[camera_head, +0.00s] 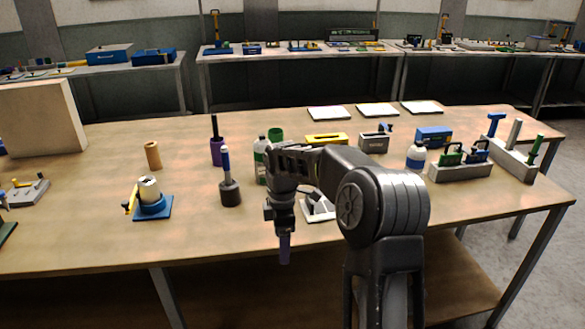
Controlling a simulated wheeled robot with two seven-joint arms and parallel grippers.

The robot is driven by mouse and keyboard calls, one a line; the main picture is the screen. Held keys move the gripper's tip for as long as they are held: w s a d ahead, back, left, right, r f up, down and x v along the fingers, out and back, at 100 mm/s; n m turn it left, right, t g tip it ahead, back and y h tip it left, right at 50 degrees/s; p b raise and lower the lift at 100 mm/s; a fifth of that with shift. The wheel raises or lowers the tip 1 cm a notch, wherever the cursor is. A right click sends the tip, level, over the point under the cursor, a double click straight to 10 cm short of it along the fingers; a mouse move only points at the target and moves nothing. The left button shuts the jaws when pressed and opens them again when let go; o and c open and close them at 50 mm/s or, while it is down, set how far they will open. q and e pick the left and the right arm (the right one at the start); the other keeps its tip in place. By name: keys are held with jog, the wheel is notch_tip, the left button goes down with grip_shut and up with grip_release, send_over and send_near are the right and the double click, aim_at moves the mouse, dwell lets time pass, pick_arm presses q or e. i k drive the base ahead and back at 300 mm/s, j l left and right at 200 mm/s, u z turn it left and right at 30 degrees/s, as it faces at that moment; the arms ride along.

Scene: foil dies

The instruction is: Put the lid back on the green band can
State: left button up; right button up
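My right arm comes in from the bottom right, and its gripper (285,248) points down over the front edge of the table. A narrow bluish-grey piece shows at its tip; I cannot tell whether it is a finger or something held. A pale container with green on it (260,158) stands upright just behind my gripper, partly hidden by it; it may be the green band can. A green round piece (275,133) shows right behind it, also partly hidden. I cannot make out a separate lid. My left gripper is not in view.
A purple holder (217,151), a dark-based handled tool (229,188), a tan cylinder (153,155) and a blue-based fixture (152,206) stand left. A small whitish item (320,208) lies beside my gripper.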

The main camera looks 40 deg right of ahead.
aim_at(258, 146)
jog(key=i+l, duration=0.55)
jog(key=l, duration=0.15)
jog(key=i+l, duration=0.55)
jog(key=l, duration=0.1)
